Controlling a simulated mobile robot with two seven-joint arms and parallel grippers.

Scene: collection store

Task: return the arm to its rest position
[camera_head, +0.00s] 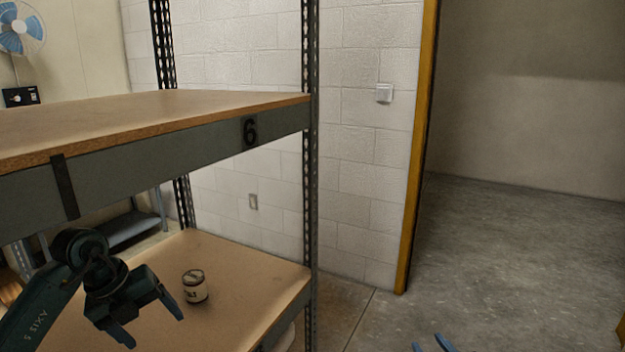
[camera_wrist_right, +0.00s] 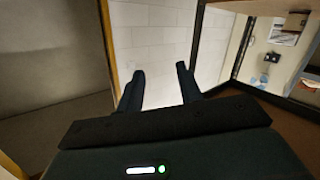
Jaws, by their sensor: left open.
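My left gripper (camera_head: 155,330) is at the lower left of the head view, over the lower shelf, with its fingers apart and nothing between them. Its arm comes in from the left, below the upper shelf. My right gripper (camera_wrist_right: 160,72) shows in the right wrist view with its two dark fingers apart and empty, facing a white block wall. Two blue fingertips at the bottom edge of the head view (camera_head: 431,345) appear to belong to it. The rest of the right arm is out of the head view.
The upper shelf (camera_head: 200,102), marked 6, overhangs at left. A dark post (camera_head: 311,180) stands at its corner. A yellow door frame (camera_head: 418,150) borders open concrete floor (camera_head: 520,260).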

